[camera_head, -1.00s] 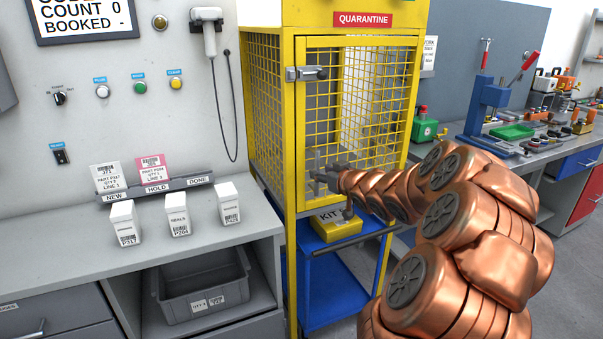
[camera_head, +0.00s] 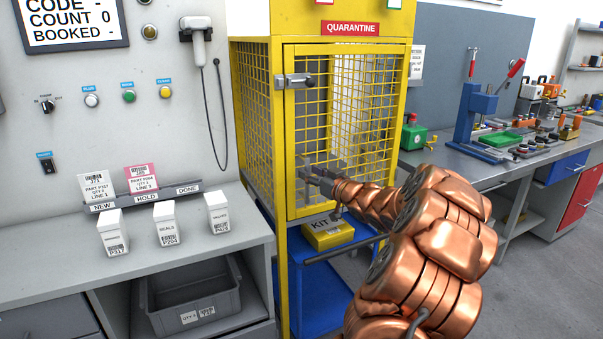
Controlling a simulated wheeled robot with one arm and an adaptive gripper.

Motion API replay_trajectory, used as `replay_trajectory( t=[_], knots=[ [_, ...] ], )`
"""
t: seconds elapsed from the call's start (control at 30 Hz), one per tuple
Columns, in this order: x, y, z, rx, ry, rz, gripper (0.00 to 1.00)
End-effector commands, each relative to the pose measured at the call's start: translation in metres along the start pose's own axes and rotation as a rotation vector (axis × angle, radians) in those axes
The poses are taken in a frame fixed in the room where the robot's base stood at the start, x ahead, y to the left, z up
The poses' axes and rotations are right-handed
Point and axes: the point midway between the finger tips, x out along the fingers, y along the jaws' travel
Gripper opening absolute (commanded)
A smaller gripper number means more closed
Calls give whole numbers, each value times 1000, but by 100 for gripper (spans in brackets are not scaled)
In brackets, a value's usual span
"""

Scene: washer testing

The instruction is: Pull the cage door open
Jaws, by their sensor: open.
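The yellow cage door (camera_head: 355,75), a mesh panel under the red QUARANTINE sign, looks shut in its frame. My copper arm reaches in from the lower right and covers the door's lower right part. Whether the fingers touch the mesh or a handle there cannot be told.
A blue cart with a yellow KIT box (camera_head: 328,235) stands below the cage. A grey counter (camera_head: 190,250) with small white boxes is at the left. A workbench (camera_head: 470,160) with a blue press is at the right.

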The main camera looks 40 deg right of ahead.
Motion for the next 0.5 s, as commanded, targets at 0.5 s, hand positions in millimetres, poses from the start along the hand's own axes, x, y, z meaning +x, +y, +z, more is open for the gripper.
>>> replay_trajectory(
  t=[0.5],
  knots=[
    [25,1,1,1,-1,2,41]
  ],
)
